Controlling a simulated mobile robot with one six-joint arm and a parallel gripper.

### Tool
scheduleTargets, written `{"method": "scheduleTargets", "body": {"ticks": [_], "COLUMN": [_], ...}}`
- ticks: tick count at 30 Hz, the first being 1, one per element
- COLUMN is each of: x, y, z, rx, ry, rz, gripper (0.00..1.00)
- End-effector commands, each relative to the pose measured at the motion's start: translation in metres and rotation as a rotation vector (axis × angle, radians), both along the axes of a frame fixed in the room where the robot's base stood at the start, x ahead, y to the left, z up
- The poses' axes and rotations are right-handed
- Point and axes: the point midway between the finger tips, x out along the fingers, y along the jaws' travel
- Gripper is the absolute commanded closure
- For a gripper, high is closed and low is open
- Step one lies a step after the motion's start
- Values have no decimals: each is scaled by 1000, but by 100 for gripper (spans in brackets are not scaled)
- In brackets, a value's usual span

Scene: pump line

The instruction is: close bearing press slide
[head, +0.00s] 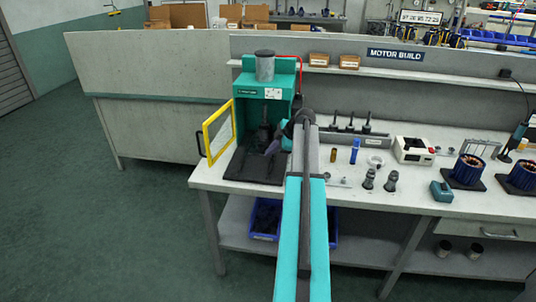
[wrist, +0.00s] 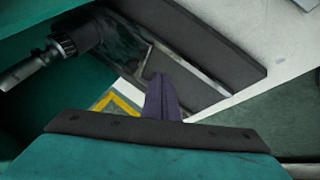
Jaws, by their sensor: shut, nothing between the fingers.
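The bearing press (head: 250,85) is a teal frame with a grey cylinder on top, at the left end of the bench. Its dark slide plate (head: 250,168) lies at its foot and reaches out to the front; how far it is drawn out is unclear. In the wrist view a dark plate with pale metal rails (wrist: 215,50) lies ahead. My gripper (head: 271,148) is at the right side of the press opening, above the dark plate. Its purple-grey fingers (wrist: 162,97) are together and empty, overlapping a rail in view; contact cannot be told.
The press's yellow-framed guard door (head: 218,130) stands swung open on the left. My arm partly hides the bench right of the press. Bench items include a blue bottle (head: 355,150), a white device (head: 413,150) and dark fittings (head: 390,181). A blue bin (head: 266,220) sits below.

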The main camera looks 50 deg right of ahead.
Motion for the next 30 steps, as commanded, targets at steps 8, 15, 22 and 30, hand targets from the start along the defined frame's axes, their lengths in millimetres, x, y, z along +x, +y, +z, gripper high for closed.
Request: {"method": "scheduleTargets", "body": {"ticks": [8,15,22,30], "x": [-24,-40,-45,-45], "y": [-2,-4,-4,-4], "z": [31,52,61,61], "rx": [0,0,1,1], "ry": [-1,0,0,1], "rz": [0,0,2,2], "gripper": [100,100,100,100]}}
